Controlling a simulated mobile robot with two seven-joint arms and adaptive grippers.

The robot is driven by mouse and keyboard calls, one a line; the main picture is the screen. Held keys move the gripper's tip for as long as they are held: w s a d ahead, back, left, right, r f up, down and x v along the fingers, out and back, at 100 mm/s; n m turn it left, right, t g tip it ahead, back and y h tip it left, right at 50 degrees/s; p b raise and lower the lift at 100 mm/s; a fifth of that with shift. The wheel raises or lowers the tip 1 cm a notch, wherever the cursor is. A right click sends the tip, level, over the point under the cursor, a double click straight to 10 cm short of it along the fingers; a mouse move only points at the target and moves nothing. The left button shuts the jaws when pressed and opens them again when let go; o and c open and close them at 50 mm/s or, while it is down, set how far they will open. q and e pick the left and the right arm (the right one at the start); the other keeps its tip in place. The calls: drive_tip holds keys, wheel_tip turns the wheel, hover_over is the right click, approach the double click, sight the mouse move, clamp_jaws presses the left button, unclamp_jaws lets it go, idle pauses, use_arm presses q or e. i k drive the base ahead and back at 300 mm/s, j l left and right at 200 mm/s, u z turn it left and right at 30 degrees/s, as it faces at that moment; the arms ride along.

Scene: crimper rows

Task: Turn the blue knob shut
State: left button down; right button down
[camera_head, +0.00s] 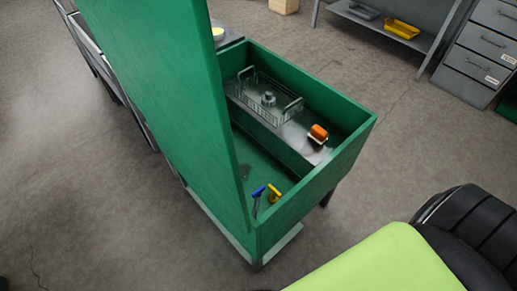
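The blue knob (258,191) is a small lever-like handle on a thin stem. It is low in the near end of an open green box (345,160), close to the near wall. A yellow knob (273,192) of similar shape stands just to its right. The large green panel (170,90) rises at the box's left and hides part of the inside. The lower parts of both knobs are hard to make out. Neither of my grippers is in view.
Inside the box, a grey shelf (293,131) bears a wire basket (245,88) around a grey fitting (268,98), and an orange block (319,131).

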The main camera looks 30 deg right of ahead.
sight(257, 193)
drive_tip(key=z, duration=0.8)
